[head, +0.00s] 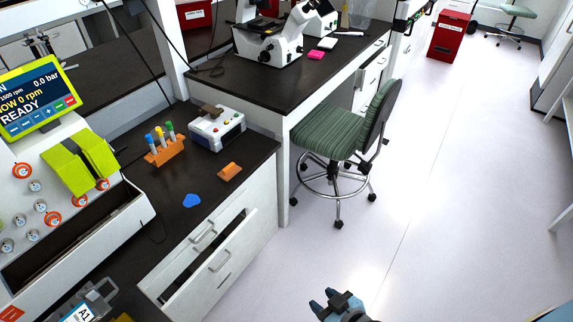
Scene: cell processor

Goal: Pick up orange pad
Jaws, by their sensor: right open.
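The orange pad (229,172) lies flat on the dark lab counter (176,192), near its right front edge. A blue flat piece (192,201) lies on the same counter, to the left and nearer to me. My right gripper (331,301) is at the bottom of the head view, over the floor, open and empty. It is well apart from the pad, to the right of and below it in the picture. My left gripper does not show clearly enough to identify.
An orange rack (165,151) with coloured tubes and a white device (217,128) stand behind the pad. A drawer (213,265) below the counter is pulled open. A green chair (330,139) stands to the right.

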